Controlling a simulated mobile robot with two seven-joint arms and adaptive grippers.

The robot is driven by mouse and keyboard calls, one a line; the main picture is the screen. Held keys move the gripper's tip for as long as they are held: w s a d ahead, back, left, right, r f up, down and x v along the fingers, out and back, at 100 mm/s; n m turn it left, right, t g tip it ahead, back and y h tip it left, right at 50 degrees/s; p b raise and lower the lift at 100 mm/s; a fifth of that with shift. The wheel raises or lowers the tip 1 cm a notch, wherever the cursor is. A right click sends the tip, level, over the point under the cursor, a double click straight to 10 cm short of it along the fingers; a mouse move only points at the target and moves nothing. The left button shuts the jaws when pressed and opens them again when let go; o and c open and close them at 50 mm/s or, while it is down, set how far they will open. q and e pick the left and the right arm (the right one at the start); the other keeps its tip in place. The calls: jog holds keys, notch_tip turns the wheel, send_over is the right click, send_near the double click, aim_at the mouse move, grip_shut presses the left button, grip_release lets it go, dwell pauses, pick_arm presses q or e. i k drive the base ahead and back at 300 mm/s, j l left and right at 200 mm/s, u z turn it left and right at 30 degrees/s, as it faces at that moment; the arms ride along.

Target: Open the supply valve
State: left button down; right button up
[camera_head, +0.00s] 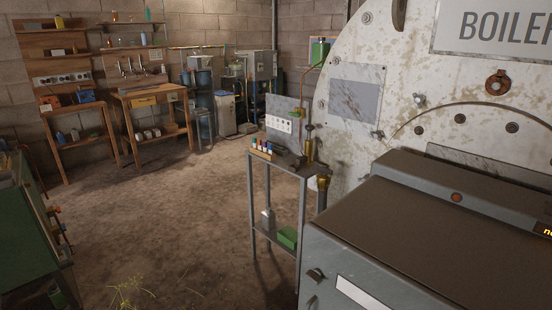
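Neither of my grippers is in view. No part in view is marked clearly enough to name as the supply valve. The large white, worn boiler (400,55) fills the right side, with a "BOILER" sign at its top. Small fittings sit on its face, including a rust-coloured ring fitting (498,84) and a small metal knob (419,99).
A dark grey housing (430,230) blocks the lower right foreground. A narrow metal stand (279,237) with small coloured items is beside the boiler. Wooden workbenches (150,91) line the back left. A green cabinet (25,235) is at the left edge. The middle floor (170,220) is clear.

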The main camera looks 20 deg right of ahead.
aim_at(325, 171)
jog(key=i+j, duration=0.15)
jog(key=i, duration=0.55)
jog(key=i+j+u, duration=0.1)
jog(key=i, duration=0.6)
jog(key=i+j+z, duration=0.1)
jog(key=i+z, duration=0.25)
jog(key=i+j+z, duration=0.15)
jog(key=z, duration=0.2)
jog(key=i+j+z, duration=0.35)
